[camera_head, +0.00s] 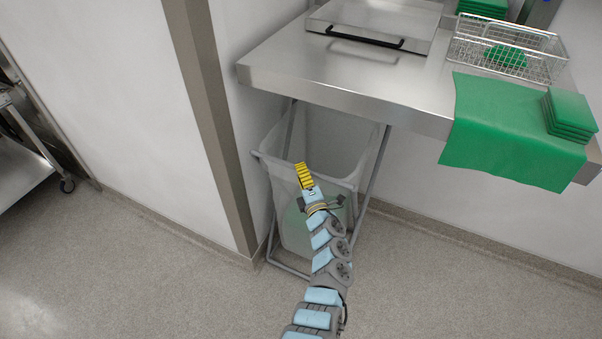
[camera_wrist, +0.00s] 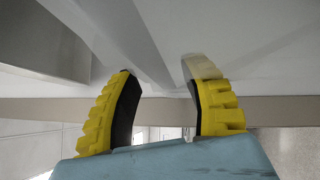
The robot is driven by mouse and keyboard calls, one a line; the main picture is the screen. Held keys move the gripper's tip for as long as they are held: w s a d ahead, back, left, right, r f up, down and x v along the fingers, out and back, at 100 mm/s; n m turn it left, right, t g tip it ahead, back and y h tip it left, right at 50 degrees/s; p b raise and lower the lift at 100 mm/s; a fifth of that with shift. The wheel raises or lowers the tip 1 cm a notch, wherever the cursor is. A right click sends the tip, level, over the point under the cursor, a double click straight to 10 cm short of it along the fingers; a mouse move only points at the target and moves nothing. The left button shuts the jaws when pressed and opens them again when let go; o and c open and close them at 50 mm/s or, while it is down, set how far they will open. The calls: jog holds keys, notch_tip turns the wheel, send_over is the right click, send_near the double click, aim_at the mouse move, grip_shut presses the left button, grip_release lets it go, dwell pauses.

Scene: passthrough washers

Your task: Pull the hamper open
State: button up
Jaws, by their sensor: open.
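The hamper (camera_head: 283,200) is a pale translucent bag in a grey tubular frame under the steel table, with something green showing faintly inside. Its grey rim (camera_head: 268,160) sits below the tabletop, with an opening visible above it. My gripper (camera_head: 303,166), with yellow fingers, is at the front rim of the hamper in the head view. In the wrist view my gripper (camera_wrist: 158,80) is open, with its fingers apart. A pale surface and a grey strip pass beyond the fingertips there; I cannot tell whether they touch the rim. My arm hides part of the hamper's front.
The steel table (camera_head: 350,78) overhangs the hamper and holds a lidded tray (camera_head: 375,25), a wire basket (camera_head: 510,50) and a green cloth (camera_head: 500,130) with folded cloths. A wall post (camera_head: 212,110) stands left of the hamper. The floor (camera_head: 170,285) in front is clear.

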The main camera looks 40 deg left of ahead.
jog(key=shift+w+a, duration=0.1)
jog(key=shift+a, duration=0.1)
grip_shut()
jog(key=shift+s+r, duration=0.1)
jog(key=shift+s, duration=0.1)
